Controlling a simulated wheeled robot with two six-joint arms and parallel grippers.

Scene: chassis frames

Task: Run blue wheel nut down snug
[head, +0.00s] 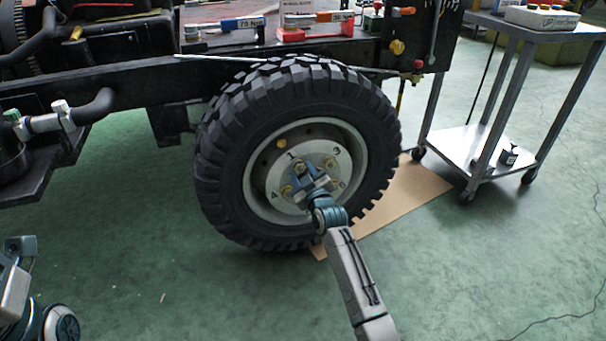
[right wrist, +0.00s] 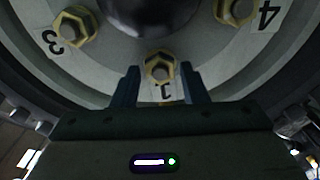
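The wheel (head: 222,150) has a pale hub with gold-coloured hex nuts and numbered labels. My right gripper (head: 305,174) is in front of the hub and hides part of it. In the right wrist view its two dark blue fingers (right wrist: 158,78) stand apart on either side of a gold nut (right wrist: 159,65), with narrow gaps showing. The label below that nut is partly hidden. Gold nuts also show by label 3 (right wrist: 74,27) and label 4 (right wrist: 236,10). I make out no clearly blue nut. Part of my left arm shows at lower left; its fingers cannot be made out.
The dark chassis frame (head: 120,75) runs above and left of the wheel. A brown sheet (head: 415,190) lies on the floor behind the wheel. A metal trolley (head: 470,150) stands at right. The green floor in front is mostly clear.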

